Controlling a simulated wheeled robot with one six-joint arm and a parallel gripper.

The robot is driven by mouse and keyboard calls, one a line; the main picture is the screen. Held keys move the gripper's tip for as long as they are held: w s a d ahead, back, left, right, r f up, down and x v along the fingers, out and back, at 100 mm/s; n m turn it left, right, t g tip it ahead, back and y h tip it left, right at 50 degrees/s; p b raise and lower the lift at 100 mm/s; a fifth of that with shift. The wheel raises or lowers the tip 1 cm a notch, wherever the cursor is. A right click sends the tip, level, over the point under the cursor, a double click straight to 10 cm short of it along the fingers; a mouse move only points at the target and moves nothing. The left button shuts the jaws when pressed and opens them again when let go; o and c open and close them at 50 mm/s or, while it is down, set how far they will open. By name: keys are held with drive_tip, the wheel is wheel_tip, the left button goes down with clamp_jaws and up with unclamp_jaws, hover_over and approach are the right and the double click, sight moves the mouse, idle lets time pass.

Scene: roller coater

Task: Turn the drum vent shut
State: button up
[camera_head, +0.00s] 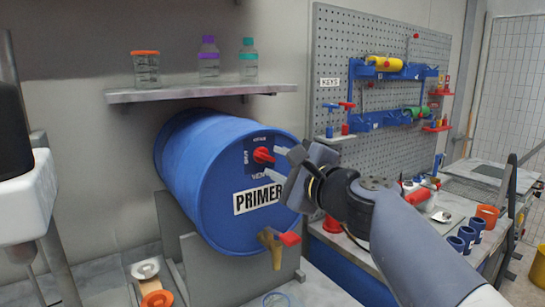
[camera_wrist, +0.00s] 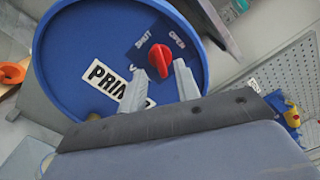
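The drum vent is a red knob (camera_head: 263,156) on a dark blue plate on the end of the blue drum (camera_head: 212,205). It also shows in the wrist view (camera_wrist: 160,59), where the plate reads SHUT to its upper left and OPEN to its upper right. The knob's upper end lies between the two words. My gripper (camera_head: 279,162) is at the drum's face, just right of the knob in the head view. In the wrist view its two fingers (camera_wrist: 161,68) are apart, one each side of the knob's lower end. I cannot tell if they touch it.
A shelf (camera_head: 200,93) with several bottles hangs above the drum. A brass tap (camera_head: 272,246) with a red handle sticks out below the PRIMER label. A pegboard (camera_head: 380,40) with tools and a cluttered bench stand at right.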

sight(264, 156)
drive_tip(key=shift+x, duration=1.35)
clamp_jaws()
